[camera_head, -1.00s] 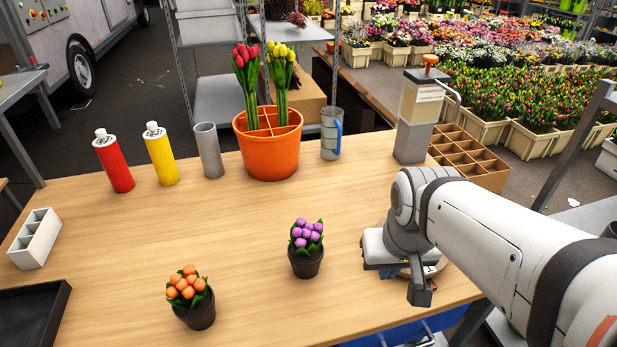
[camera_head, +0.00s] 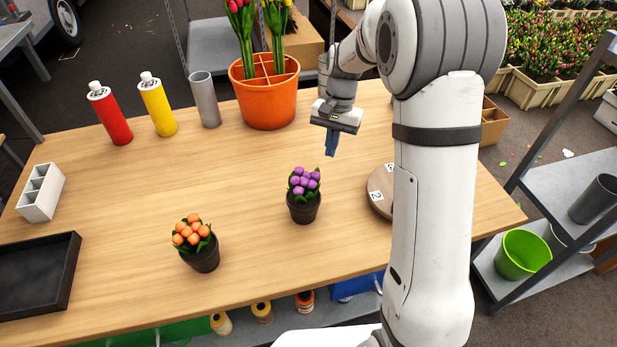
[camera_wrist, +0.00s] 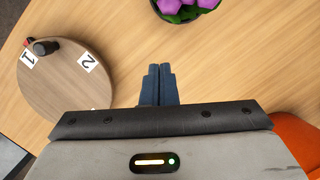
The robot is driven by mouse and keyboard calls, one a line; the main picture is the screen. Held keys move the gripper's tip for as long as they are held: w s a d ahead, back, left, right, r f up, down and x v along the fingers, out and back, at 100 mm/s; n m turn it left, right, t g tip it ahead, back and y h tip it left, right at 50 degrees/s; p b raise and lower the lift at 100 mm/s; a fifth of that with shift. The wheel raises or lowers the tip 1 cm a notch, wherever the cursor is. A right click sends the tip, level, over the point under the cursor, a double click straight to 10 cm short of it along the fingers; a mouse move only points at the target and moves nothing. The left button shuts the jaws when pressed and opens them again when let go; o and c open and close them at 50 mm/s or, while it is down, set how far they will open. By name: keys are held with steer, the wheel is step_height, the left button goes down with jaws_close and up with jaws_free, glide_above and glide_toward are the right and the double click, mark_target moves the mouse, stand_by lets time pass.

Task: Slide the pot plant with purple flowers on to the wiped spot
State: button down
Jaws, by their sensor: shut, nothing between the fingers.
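The pot plant with purple flowers (camera_head: 304,195) stands upright on the wooden table, in a dark pot. Its flowers show at the top edge of the wrist view (camera_wrist: 184,8). My gripper (camera_head: 331,146) hangs above the table, behind and a little right of the purple plant, apart from it. Its blue fingers (camera_wrist: 159,84) are together with nothing between them. I cannot make out a wiped spot on the bare table top (camera_head: 150,200).
A pot plant with orange flowers (camera_head: 196,245) stands front left of the purple one. A round numbered board (camera_head: 379,190) lies right, partly behind my arm. An orange divided pot (camera_head: 267,98), yellow bottle (camera_head: 158,108), red bottle (camera_head: 110,115) and grey cylinder (camera_head: 205,100) stand at the back.

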steer(key=shift+m+g, duration=0.5)
steer(key=a+f, duration=0.1)
steer(key=f, duration=0.3)
steer(key=a+f+p, duration=0.1)
steer(key=f, duration=0.4)
steer(key=a+f, duration=0.1)
steer(key=f, duration=0.4)
steer(key=shift+w, duration=0.3)
steer(key=shift+s+a+r+p, duration=0.1)
steer(key=shift+s+a+p, duration=0.2)
steer(key=shift+s, duration=0.3)
steer(key=shift+s+a+r+p, duration=0.15)
steer(key=shift+s+a, duration=0.2)
steer(key=shift+s, duration=0.2)
steer(key=shift+s+a+f, duration=0.2)
steer(key=shift+s+a, duration=0.05)
steer(key=shift+s, duration=0.25)
